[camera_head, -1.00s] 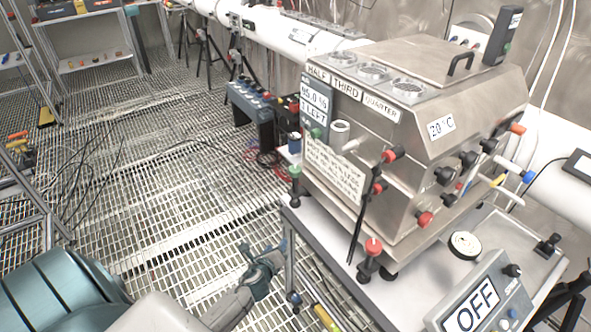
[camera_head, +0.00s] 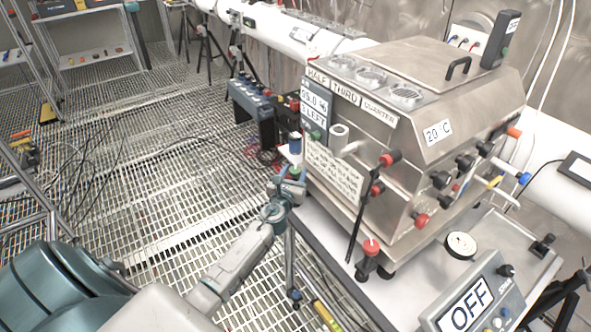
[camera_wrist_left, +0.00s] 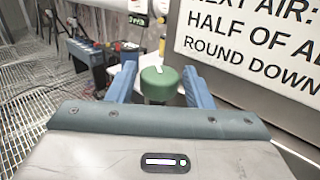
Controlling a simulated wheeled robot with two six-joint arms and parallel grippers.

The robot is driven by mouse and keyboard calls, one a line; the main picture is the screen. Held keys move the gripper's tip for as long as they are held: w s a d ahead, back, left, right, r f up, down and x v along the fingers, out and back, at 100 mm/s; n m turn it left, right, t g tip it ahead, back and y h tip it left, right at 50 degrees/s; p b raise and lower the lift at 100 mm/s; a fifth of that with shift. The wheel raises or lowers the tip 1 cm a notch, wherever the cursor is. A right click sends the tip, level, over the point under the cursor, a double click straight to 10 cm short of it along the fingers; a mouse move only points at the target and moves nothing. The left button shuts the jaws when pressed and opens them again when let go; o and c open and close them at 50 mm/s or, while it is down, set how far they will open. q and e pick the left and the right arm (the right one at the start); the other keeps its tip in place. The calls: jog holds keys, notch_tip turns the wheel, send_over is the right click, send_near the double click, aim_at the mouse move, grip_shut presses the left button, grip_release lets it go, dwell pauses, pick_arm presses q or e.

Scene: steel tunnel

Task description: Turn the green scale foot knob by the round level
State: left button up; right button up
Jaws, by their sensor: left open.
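The green knob (camera_wrist_left: 160,84) with a white mark on top stands between the two blue fingers of my left gripper (camera_wrist_left: 160,74) in the left wrist view. The fingers are open, one on each side; I cannot tell whether either touches it. In the head view my left gripper (camera_head: 289,184) is at the left corner of the steel machine (camera_head: 440,80) and mostly hides the knob. A round white-faced disc with a dark rim (camera_head: 460,245), perhaps the round level, lies on the right of the platform. My right gripper is not in view.
A red-topped foot knob (camera_head: 371,248) stands at the machine's front corner. A display box reading OFF (camera_head: 468,303) is at the lower right. A lettered plate (camera_wrist_left: 255,45) is close to the right finger. The grating floor (camera_head: 150,180) is open at left.

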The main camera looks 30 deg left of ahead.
pick_arm(q)
jog(key=shift+x, duration=0.8)
jog(key=shift+c, duration=0.5)
jog(key=c, duration=0.6)
jog(key=shift+h, duration=0.3)
